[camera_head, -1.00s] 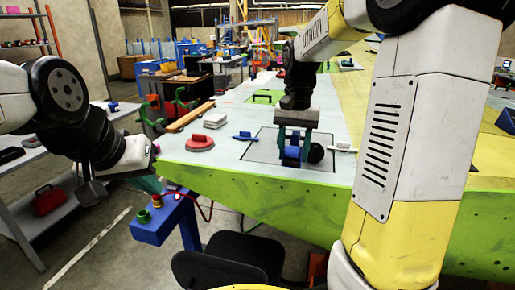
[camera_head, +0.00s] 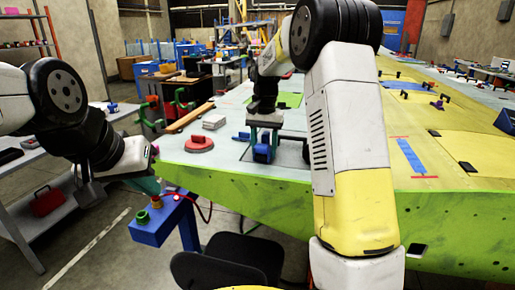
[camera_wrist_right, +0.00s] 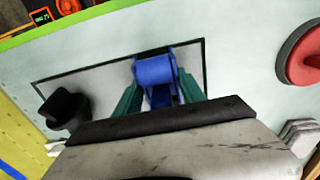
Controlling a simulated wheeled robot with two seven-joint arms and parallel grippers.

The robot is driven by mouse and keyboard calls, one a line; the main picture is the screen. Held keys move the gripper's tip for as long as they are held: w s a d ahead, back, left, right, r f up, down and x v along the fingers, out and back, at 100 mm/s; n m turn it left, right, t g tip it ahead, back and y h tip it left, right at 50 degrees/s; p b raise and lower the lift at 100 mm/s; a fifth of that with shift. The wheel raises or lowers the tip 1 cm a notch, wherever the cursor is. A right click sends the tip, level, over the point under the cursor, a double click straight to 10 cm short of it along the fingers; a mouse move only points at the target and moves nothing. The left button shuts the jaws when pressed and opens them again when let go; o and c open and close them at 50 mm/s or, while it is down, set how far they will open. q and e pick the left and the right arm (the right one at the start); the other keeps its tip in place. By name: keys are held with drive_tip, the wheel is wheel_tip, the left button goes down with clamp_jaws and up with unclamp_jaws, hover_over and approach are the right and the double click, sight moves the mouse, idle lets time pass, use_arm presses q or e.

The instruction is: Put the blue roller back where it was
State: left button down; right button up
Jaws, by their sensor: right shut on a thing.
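My right gripper (camera_head: 264,132) is shut on the blue roller (camera_head: 263,153), at the left part of a black-outlined rectangle (camera_head: 286,166) on the pale wing surface. In the right wrist view the roller (camera_wrist_right: 155,72) sits between the green fingers, near the outline's far edge. I cannot tell whether it touches the surface. A black knob-like thing (camera_wrist_right: 65,108) stands at the outline's left corner in that view. My left gripper (camera_head: 88,186) hangs off the wing at the left, apart from everything; its jaws are too unclear to read.
A red disc tool (camera_head: 199,144), a white block stack (camera_head: 214,122) and a wooden strip (camera_head: 190,117) lie left of the outline. A small blue tool (camera_head: 241,136) is close to my right gripper. The wing's green front edge (camera_head: 240,188) is nearby.

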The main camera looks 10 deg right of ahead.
drive_tip(key=o, duration=1.5)
drive_tip(key=shift+f, duration=0.1)
drive_tip(key=shift+c, duration=0.2)
